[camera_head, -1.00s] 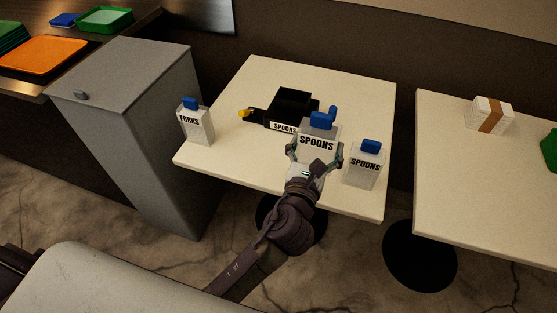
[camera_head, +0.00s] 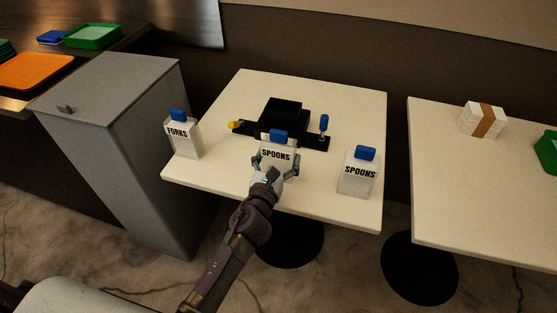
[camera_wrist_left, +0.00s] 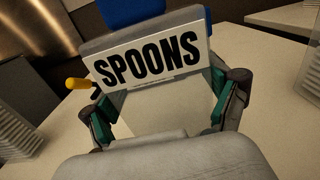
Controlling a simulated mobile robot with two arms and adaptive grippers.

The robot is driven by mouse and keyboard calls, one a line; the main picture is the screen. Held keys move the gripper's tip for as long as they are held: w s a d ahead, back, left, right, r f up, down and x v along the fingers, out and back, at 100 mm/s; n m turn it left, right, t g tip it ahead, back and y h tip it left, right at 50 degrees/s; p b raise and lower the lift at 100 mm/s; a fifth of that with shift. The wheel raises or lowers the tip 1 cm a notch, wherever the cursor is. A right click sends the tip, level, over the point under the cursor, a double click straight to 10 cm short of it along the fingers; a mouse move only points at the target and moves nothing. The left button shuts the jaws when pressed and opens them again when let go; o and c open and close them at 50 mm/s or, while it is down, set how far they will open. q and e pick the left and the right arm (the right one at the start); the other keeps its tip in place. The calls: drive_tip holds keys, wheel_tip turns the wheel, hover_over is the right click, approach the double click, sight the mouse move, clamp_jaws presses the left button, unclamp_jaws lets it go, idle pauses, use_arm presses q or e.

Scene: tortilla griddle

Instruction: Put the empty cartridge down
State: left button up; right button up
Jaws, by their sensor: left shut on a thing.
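My left gripper (camera_head: 274,168) is shut on a clear cartridge labelled SPOONS (camera_head: 277,156) with a blue top, in front of the black dispenser (camera_head: 284,112). In the left wrist view the SPOONS label of this cartridge (camera_wrist_left: 150,58) fills the middle, with green finger pads on both sides, and no spoons show behind its clear wall. I cannot tell whether its base touches the table. A second SPOONS cartridge (camera_head: 358,174) stands upright on the right of the table (camera_head: 225,172). A FORKS cartridge (camera_head: 183,136) stands at its left edge. My right gripper is not in view.
The dispenser has a yellow knob (camera_head: 235,125) on the left and a blue-handled lever (camera_head: 324,125) on the right. A grey bin (camera_head: 110,90) stands left of the table. Another table (camera_head: 445,170) with a napkin stack (camera_head: 482,119) is at the right. Bare tabletop lies between the cartridges.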

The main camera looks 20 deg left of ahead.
use_arm(q)
drive_tip(key=shift+f, duration=0.15)
drive_tip(key=o, duration=0.9)
drive_tip(key=shift+s+r, duration=0.1)
drive_tip(key=shift+r, duration=0.15)
